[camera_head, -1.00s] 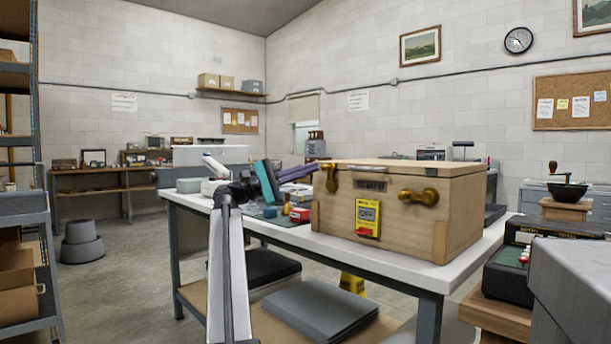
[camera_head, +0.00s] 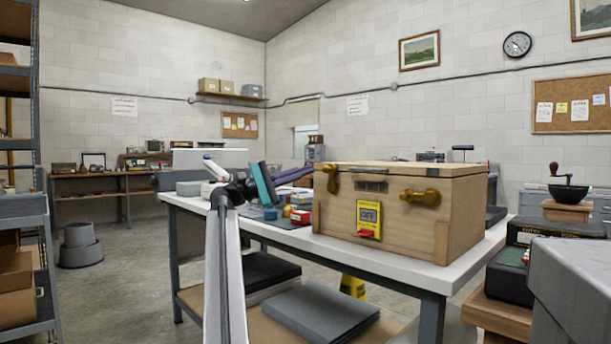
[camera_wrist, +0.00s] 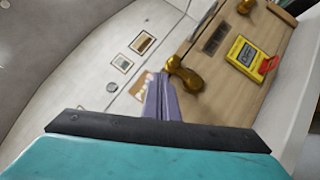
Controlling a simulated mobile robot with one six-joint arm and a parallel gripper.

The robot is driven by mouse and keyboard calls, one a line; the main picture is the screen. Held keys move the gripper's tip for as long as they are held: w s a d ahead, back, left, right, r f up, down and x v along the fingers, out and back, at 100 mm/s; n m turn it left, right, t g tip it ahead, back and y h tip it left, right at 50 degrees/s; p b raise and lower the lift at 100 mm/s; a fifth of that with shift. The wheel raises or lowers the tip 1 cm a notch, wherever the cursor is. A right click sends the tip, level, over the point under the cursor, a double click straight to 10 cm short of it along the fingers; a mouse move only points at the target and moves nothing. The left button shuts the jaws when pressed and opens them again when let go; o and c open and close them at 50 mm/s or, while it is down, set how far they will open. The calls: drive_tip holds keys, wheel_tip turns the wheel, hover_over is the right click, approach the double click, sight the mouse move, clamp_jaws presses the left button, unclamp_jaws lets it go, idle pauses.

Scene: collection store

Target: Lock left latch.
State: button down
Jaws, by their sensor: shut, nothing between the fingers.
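A wooden chest (camera_head: 395,225) with a closed lid stands on the white-topped table. Its left latch (camera_head: 332,180) is brass and sits upright at the front's upper left corner; it also shows in the wrist view (camera_wrist: 188,78). The brass right latch (camera_head: 420,197) lies roughly level on the front. My gripper (camera_head: 311,171) is shut and empty, with purple fingers and a teal palm. Its tips are just left of the left latch. In the wrist view the fingertips (camera_wrist: 163,80) appear close beside the latch; whether they touch it I cannot tell.
A yellow device (camera_head: 369,219) with a red part is on the chest front, below a small label plate (camera_head: 371,186). Small coloured items, including a red box (camera_head: 300,216), lie on the table left of the chest. A black box (camera_head: 520,270) stands at right.

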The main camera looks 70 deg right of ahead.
drive_tip(key=w+a+f+p, duration=0.1)
drive_tip(key=w+a+p, duration=0.1)
drive_tip(key=w, duration=0.8)
drive_tip(key=shift+w+a+f+p, duration=0.15)
drive_tip(key=shift+w+a+p, duration=0.25)
drive_tip(key=shift+a, duration=0.3)
